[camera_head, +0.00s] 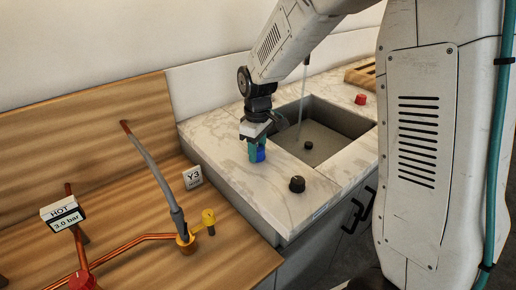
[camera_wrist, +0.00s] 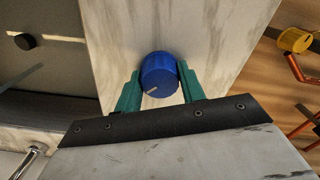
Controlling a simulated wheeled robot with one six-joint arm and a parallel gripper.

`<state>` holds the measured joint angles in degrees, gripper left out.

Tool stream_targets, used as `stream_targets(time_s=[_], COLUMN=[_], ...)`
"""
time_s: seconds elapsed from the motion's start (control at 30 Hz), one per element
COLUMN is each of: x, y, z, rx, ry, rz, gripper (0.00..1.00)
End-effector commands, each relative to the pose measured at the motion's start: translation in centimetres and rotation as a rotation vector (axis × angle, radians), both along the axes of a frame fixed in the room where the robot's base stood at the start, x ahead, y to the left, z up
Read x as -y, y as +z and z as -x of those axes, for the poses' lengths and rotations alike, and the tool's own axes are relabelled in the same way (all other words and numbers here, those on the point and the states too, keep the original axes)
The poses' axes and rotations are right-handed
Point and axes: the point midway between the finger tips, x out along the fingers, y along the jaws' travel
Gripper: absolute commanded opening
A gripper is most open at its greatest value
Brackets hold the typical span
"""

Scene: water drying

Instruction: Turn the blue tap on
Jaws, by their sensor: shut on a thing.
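The blue tap (camera_head: 260,155) is a round blue knob on the marble counter (camera_head: 240,190), left of the sink. In the wrist view the blue tap (camera_wrist: 158,75) has a pale pointer line that runs toward the lower left. My gripper (camera_head: 255,150) points down over it. In the wrist view its green fingers sit on either side of the knob, and my gripper (camera_wrist: 160,88) is shut on it. Part of the knob is hidden behind the fingers in the head view.
The sink (camera_head: 318,140) holds a dark round plug (camera_head: 308,145). A red knob (camera_head: 361,99) and a black knob (camera_head: 297,184) stand on the counter. Left are copper pipes (camera_head: 130,240), a yellow valve (camera_head: 208,217), a Y3 sign (camera_head: 193,177) and a HOT gauge sign (camera_head: 63,214).

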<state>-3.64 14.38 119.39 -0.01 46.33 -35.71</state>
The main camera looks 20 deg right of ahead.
Motion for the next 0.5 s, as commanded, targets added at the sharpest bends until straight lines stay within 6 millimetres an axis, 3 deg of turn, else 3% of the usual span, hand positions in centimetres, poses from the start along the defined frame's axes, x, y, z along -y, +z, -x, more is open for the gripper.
stream_targets(time_s=[0.5], x=[0.0], y=[0.23], z=[-0.27], rx=[0.008], ry=[-0.477], rz=[-0.002], gripper=[0.17])
